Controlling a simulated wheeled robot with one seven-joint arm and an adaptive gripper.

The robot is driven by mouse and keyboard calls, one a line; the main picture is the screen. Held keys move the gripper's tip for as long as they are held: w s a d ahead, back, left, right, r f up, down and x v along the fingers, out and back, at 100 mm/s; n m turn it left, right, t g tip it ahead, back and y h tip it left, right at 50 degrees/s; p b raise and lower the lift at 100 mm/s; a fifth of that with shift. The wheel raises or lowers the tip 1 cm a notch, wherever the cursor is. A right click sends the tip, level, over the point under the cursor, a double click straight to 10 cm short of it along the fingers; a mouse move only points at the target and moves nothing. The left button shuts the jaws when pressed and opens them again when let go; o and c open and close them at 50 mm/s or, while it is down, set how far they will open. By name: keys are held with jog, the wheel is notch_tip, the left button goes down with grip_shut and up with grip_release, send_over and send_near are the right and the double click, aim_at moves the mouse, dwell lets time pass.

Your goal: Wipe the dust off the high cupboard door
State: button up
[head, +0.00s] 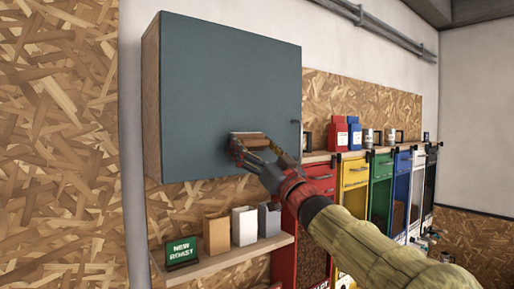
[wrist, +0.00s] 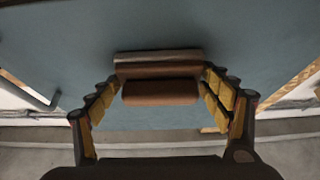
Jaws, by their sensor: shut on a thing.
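The high cupboard door (head: 222,75) is a flat blue-grey panel, closed, on a wood-sided wall cupboard. It also fills most of the wrist view (wrist: 60,60). My gripper (head: 250,148) is at the lower middle of the door. It is shut on a brown block-shaped wiper (wrist: 160,93), held between both fingers, with a greyish strip along its far edge. The strip lies at or very close to the door; I cannot tell whether it touches. No distinct dust patch shows on the door in either view.
A small dark handle (head: 295,136) is at the door's right edge. Below, a shelf (head: 225,262) holds a "New Roast" sign (head: 181,252) and several bags. Coloured bean dispensers (head: 353,190) line the wall to the right, with bags and cans above them.

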aim_at(241, 139)
jog(key=shift+s+a+b, duration=0.5)
jog(key=shift+a, duration=0.2)
jog(key=shift+s+a+b, duration=0.45)
jog(key=shift+a, duration=0.25)
jog(key=shift+a+r, duration=0.15)
jog(key=shift+w+d+p, duration=2.25)
jog(key=shift+w+d, duration=0.8)
jog(key=shift+d, duration=1.6)
jog(key=shift+s+a+b, duration=0.9)
jog(key=shift+s+a, duration=0.15)
jog(key=shift+a, duration=0.5)
jog(key=shift+s+a+b, duration=0.95)
jog(key=shift+s+a, duration=0.05)
jog(key=shift+a, duration=0.55)
jog(key=shift+s+a+b, duration=0.9)
jog(key=shift+s+a, duration=0.15)
jog(key=shift+a, duration=0.5)
jog(key=shift+d, duration=0.1)
jog(key=shift+s+d+b, duration=0.15)
jog(key=shift+s+d, duration=0.35)
jog(key=shift+s, duration=0.3)
jog(key=shift+s+d+b, duration=0.15)
jog(key=shift+s+d, duration=0.4)
jog(key=shift+s, duration=0.3)
jog(key=shift+s+d+b, duration=0.15)
jog(key=shift+s+d, duration=0.35)
jog(key=shift+s, duration=0.3)
